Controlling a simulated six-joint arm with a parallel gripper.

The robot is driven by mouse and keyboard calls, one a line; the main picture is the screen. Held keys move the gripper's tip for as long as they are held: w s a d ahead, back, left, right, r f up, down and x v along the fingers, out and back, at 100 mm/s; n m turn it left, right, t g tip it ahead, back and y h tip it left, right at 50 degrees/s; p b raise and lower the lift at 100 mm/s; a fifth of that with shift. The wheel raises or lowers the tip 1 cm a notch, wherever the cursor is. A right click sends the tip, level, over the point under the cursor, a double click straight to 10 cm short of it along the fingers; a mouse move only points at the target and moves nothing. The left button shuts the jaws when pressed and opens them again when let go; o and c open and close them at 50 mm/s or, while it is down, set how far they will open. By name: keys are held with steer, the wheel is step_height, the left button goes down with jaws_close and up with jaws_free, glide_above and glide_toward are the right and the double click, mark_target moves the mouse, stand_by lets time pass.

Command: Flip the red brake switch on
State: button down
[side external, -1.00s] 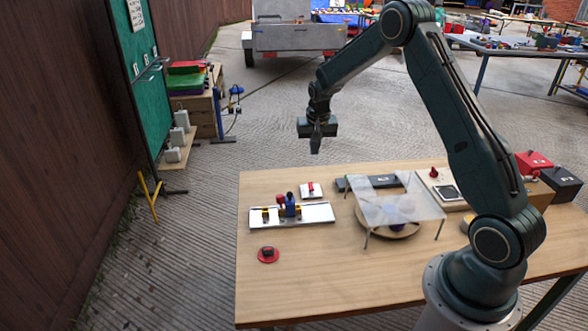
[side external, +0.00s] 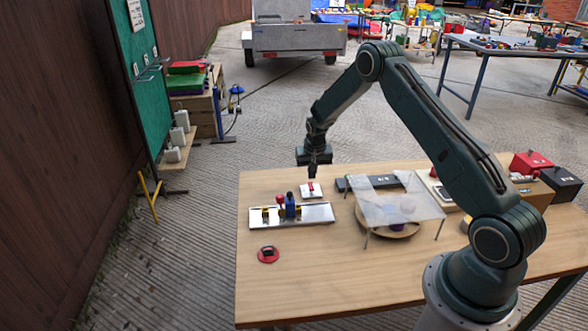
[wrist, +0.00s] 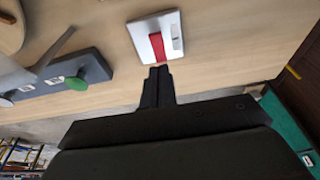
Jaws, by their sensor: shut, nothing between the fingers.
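A small white plate (side external: 304,193) with a red switch (side external: 310,187) lies on the wooden table, behind the long pale board. In the wrist view the plate (wrist: 144,35) shows the red switch (wrist: 157,47) as a narrow bar, with a small pale fitting beside it. My gripper (side external: 312,176) is shut and empty, pointing down just above the plate. In the wrist view the fingertips (wrist: 158,72) appear just short of the end of the red bar. I cannot tell whether they touch it, or which way the switch is set.
The pale board (side external: 322,213) carries a blue block and a red knob. A red round base (side external: 268,257) with a black top sits in front. A dark bar (side external: 369,183) and a clear canopy (side external: 385,210) stand to the right.

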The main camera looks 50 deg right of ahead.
steer(key=shift+x, duration=1.05)
steer(key=shift+f, duration=0.1)
steer(key=shift+d+f, duration=0.1)
steer(key=shift+f, duration=0.1)
steer(key=shift+r, duration=0.15)
steer(key=shift+s+a+r, duration=0.15)
steer(key=shift+s+a, duration=0.3)
steer(key=shift+a, duration=0.1)
steer(key=shift+r, duration=0.15)
